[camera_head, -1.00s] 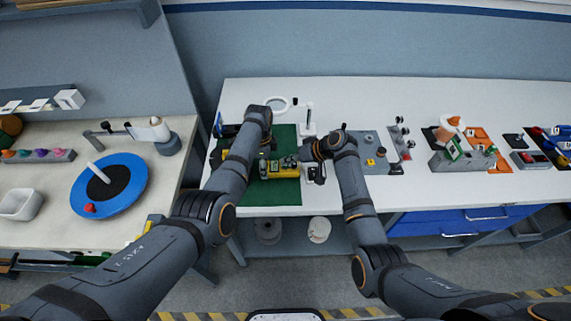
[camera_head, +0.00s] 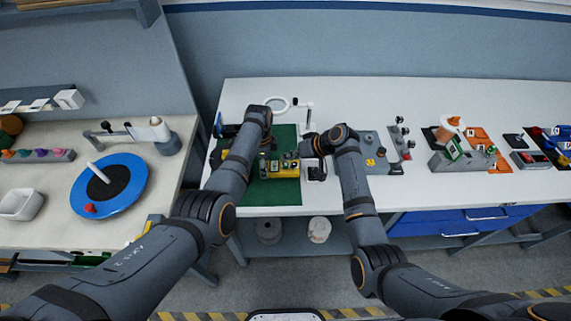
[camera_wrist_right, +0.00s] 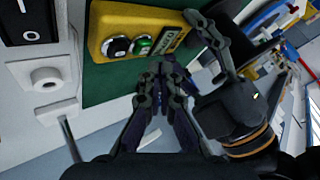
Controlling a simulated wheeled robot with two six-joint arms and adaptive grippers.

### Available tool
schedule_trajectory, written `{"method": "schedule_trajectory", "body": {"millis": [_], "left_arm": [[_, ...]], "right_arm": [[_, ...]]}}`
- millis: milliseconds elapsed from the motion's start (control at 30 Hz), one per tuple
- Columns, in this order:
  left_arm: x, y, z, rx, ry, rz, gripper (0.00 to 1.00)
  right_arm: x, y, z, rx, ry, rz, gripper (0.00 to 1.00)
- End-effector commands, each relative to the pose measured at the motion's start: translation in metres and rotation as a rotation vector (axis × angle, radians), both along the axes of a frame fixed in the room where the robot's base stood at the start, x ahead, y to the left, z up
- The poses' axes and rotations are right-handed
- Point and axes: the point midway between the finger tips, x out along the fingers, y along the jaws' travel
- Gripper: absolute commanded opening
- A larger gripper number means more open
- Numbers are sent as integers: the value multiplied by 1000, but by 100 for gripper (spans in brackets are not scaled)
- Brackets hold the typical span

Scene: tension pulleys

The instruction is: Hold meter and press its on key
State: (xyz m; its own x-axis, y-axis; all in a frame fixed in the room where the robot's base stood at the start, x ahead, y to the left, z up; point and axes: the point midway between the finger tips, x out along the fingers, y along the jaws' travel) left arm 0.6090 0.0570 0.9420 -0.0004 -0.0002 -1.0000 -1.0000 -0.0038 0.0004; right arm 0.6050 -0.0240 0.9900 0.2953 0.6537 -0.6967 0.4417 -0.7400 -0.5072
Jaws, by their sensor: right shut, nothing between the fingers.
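The yellow meter (camera_head: 281,173) is on or just above the green mat (camera_head: 272,194) in the head view. In the right wrist view the meter (camera_wrist_right: 98,28) shows a black round key, a green round key (camera_wrist_right: 143,45) and a small display. My right gripper (camera_wrist_right: 160,66) is shut and empty, its tips just below the keys in that view, apparently apart from them. In the head view the right gripper (camera_head: 301,153) is by the meter's right end. My left gripper (camera_wrist_right: 208,38) is at the display end of the meter; its grip is partly hidden.
A white fixture with a round knob (camera_wrist_right: 48,76) and a black switch (camera_wrist_right: 32,20) stands beside the mat in the right wrist view. A ring-shaped magnifier (camera_head: 277,103) stands behind. A grey plate (camera_head: 371,143) lies right of my right arm. The mat's front part is clear.

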Motion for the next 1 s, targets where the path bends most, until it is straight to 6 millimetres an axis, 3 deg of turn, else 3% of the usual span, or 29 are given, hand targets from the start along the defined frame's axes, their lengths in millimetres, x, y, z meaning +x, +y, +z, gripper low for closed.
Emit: {"method": "schedule_trajectory", "body": {"millis": [433, 1000], "left_arm": [[0, 0, 0, 0, -1, 0, 12], [0, 0, 0, 0, -1, 0, 12]], "right_arm": [[0, 0, 43, 0, -1, 0, 0], [0, 0, 46, 0, 0, 0, 0]]}}
